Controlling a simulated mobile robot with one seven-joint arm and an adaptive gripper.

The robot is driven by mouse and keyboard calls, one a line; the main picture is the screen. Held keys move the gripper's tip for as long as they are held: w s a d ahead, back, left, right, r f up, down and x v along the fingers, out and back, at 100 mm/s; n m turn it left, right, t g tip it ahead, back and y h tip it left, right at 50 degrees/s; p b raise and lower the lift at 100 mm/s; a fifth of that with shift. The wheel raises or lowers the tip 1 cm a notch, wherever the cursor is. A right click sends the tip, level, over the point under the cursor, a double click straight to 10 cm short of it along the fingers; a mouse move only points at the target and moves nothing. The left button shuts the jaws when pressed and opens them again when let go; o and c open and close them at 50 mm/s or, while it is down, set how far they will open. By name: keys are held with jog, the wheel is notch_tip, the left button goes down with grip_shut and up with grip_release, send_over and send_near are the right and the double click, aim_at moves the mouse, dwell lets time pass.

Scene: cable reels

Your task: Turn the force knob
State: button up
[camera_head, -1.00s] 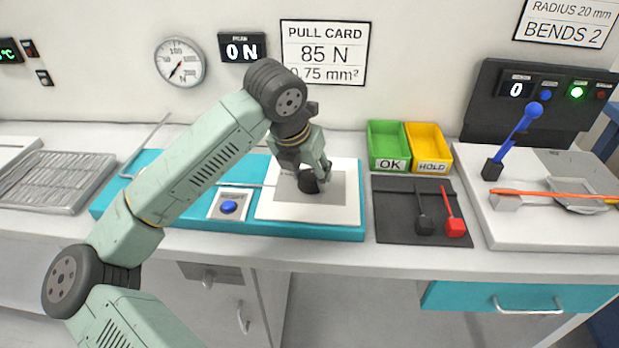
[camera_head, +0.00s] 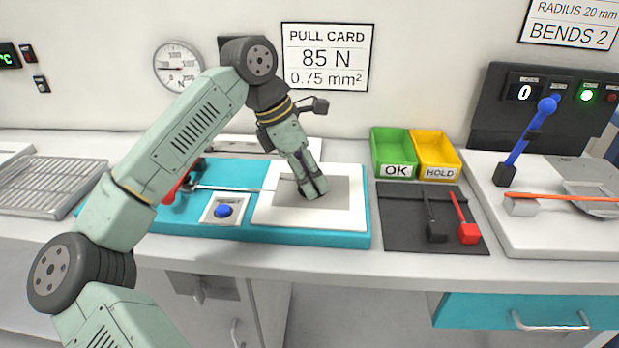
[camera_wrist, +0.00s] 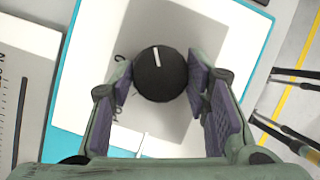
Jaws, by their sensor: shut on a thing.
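The force knob (camera_wrist: 160,74) is round and black with a white mark, which points up and slightly left in the wrist view. It stands on a white plate (camera_wrist: 85,115) over the teal base. My gripper (camera_wrist: 160,84) has its purple pads on either side of the knob, shut on it. In the head view my gripper (camera_head: 314,190) reaches down to the white plate, and its fingers hide most of the knob. The round force gauge (camera_head: 178,67) on the wall has its needle pointing left. My arm hides most of the digital display beside it.
A blue button (camera_head: 223,211) sits left of the plate. A red part (camera_head: 180,188) shows beside my arm. The green OK bin (camera_head: 393,150), yellow HOLD bin (camera_head: 435,155) and a dark mat (camera_head: 405,232) with two tools lie to the right. The pull card (camera_head: 325,57) reads 85 N.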

jog(key=shift+m+g, duration=0.4)
jog(key=shift+m, duration=0.7)
jog(key=o, duration=1.2)
jog(key=shift+c, duration=0.2)
jog(key=v, duration=1.2)
jog(key=shift+w, duration=0.1)
